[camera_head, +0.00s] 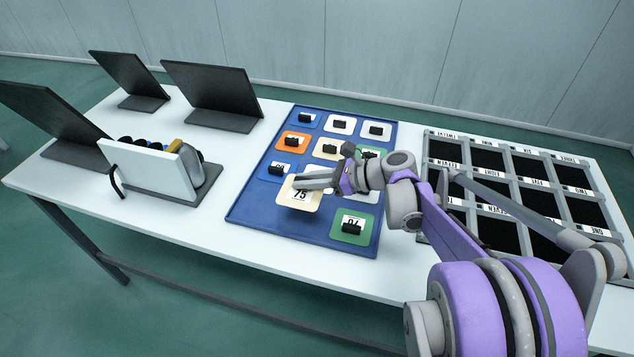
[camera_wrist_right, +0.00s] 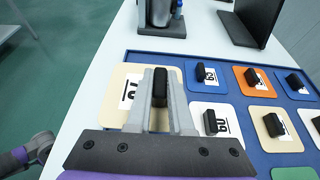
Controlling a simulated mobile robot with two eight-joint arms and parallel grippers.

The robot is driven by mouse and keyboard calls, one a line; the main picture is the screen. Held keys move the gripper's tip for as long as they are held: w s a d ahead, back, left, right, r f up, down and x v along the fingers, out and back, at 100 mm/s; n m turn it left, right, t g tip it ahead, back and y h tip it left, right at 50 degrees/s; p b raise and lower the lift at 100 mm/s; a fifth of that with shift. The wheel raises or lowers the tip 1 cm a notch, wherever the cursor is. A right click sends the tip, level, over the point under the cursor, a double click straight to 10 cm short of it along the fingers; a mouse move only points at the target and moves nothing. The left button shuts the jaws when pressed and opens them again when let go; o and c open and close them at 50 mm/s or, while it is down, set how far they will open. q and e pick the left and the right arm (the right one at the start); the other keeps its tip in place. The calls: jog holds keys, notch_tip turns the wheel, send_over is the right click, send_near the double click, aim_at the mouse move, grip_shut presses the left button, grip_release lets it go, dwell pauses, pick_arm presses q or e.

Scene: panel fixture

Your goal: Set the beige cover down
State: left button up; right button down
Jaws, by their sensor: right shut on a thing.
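The beige cover (camera_head: 286,192) has a white label reading 75 and a black handle. My right gripper (camera_head: 303,181) is shut on that handle, above the front-left part of the blue tray (camera_head: 268,222). In the right wrist view the beige cover (camera_wrist_right: 116,98) lies under the fingers, with its black handle (camera_wrist_right: 160,84) between them. It overlaps the tray's edge there and looks raised, but the gap beneath it is unclear. A second beige cover (camera_head: 324,153) sits farther back on the tray. My left gripper is not in view.
Other covers, such as an orange one (camera_head: 287,147) and a green one (camera_head: 365,228), sit on the tray. A labelled rack with black compartments (camera_head: 480,156) stands right. A white-fronted holder (camera_head: 152,172) and dark upright panels (camera_head: 212,88) stand left. The table's front-left is clear.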

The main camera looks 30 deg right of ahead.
notch_tip(320, 180, down, 9)
jog(key=shift+b, duration=0.9)
jog(key=c, duration=0.8)
grip_release()
jog(key=shift+r, duration=0.15)
jog(key=p+v, duration=0.1)
jog(key=v, duration=1.1)
jog(key=shift+a, duration=0.1)
